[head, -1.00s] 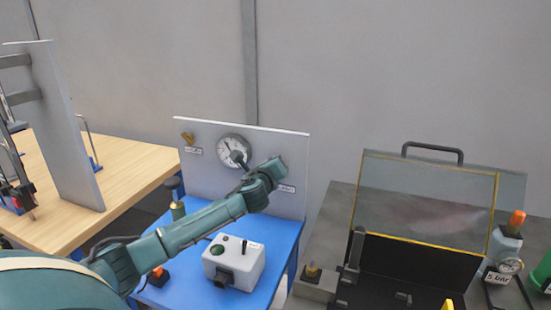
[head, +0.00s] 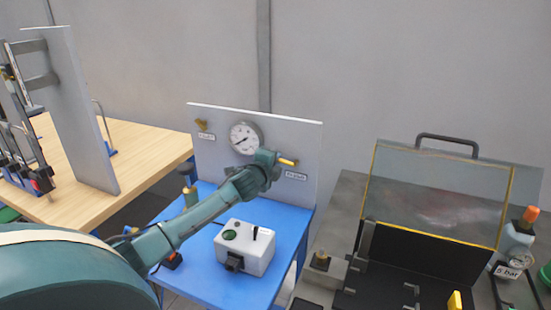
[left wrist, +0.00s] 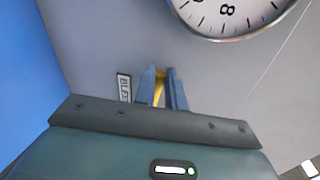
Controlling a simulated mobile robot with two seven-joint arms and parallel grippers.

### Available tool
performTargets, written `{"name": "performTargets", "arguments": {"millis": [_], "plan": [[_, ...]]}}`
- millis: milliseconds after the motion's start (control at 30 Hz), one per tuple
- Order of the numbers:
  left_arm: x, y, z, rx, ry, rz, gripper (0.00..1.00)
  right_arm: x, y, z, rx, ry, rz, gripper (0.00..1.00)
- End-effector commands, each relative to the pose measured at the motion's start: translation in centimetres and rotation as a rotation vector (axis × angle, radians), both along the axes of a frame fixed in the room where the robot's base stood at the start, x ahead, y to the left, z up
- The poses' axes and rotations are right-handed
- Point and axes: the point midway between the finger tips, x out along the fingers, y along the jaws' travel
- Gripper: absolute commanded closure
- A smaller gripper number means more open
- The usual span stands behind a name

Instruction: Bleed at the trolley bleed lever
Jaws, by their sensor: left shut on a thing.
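The bleed lever (head: 288,162) is a small yellow handle on the right of the grey trolley panel (head: 227,115). It points to the right, and its outer end shows past my gripper. My left gripper (head: 277,159) is at the lever, in front of the panel. In the left wrist view its two blue-grey fingers (left wrist: 164,85) are shut on the yellow lever (left wrist: 159,90), with the label (left wrist: 124,88) beside them. A round gauge (head: 245,138) is left of the gripper; its needle points to the lower left. My right gripper is not in view.
A second yellow lever (head: 201,124) is at the panel's upper left. A white box (head: 245,248) with a black switch stands on the blue trolley top (head: 200,270). A wooden bench (head: 150,148) is at left, and a grey bench with a clear guard (head: 440,194) at right.

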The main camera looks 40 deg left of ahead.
Motion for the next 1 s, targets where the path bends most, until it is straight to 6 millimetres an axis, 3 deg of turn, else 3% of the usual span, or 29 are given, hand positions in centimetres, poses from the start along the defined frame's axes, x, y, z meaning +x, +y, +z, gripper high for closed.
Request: {"name": "performTargets", "arguments": {"millis": [300, 833, 867, 1000], "plan": [[-0.05, 0.09, -0.74, -0.108, -0.023, 0.001, 1.00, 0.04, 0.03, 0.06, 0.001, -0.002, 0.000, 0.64], [-0.04, 0.04, -0.85, -0.127, -0.029, 0.000, 1.00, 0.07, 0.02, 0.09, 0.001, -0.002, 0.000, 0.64], [-0.04, 0.04, -0.86, -0.127, -0.029, 0.000, 0.86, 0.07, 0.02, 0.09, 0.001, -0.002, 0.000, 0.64], [-0.03, 0.05, -0.83, -0.127, -0.028, -0.001, 0.74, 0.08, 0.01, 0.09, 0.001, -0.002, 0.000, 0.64]]}}
